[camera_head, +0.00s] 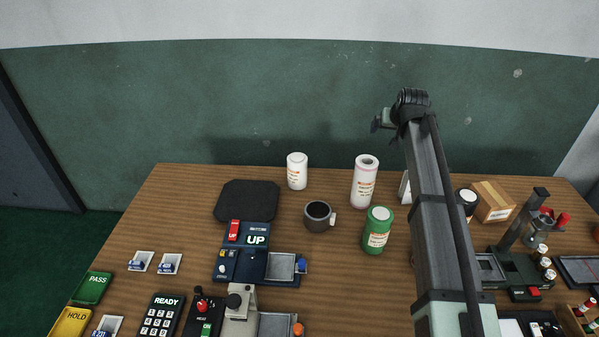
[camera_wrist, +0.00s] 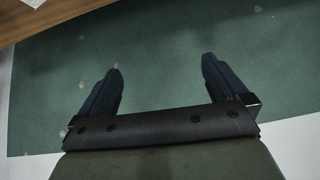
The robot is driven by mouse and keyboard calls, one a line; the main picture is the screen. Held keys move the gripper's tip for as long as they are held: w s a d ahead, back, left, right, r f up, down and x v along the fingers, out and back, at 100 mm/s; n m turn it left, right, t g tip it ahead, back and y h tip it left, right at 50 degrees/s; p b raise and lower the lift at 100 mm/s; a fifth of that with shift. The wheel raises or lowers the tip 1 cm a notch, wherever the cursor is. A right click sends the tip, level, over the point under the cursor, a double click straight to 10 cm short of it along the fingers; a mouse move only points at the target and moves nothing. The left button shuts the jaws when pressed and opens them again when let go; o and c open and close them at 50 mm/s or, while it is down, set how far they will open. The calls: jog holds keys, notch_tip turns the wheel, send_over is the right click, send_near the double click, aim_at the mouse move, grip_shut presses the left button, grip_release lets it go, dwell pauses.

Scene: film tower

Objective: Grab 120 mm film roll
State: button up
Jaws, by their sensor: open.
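Three upright rolls stand on the wooden table in the head view: a short white roll (camera_head: 297,171), a taller white roll (camera_head: 364,183) with a hollow top, and a green roll (camera_head: 377,231) with a pale label. Their labels are too small to read, so I cannot tell which is the 120 mm film roll. My gripper (camera_head: 379,122) is raised above the back of the table, apart from all the rolls. In the wrist view its two dark fingers (camera_wrist: 160,66) are spread, with nothing between them, facing the green wall.
A dark mug (camera_head: 318,216) stands left of the green roll. A black mat (camera_head: 247,201) and a blue device (camera_head: 241,262) lie further left. My arm hides part of the table at right, near a cardboard box (camera_head: 493,202) and a machine (camera_head: 522,250).

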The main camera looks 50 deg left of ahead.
jog(key=s+a+f+n+g, duration=0.1)
jog(key=s+a+n+g, duration=0.1)
jog(key=s+a, duration=0.85)
jog(key=n+g+h, duration=0.1)
jog(key=n+h, duration=0.1)
send_near(297, 158)
jog(key=x, duration=0.6)
jog(key=shift+w+d+f, duration=0.2)
jog(key=shift+f, duration=0.05)
jog(key=shift+a+x, duration=0.15)
jog(key=shift+x, duration=1.15)
jog(key=shift+a+x, duration=0.1)
jog(key=shift+x, duration=1.2)
jog(key=shift+s, duration=0.1)
jog(key=shift+c, duration=0.5)
jog(key=shift+r, duration=0.1)
jog(key=c, duration=1.2)
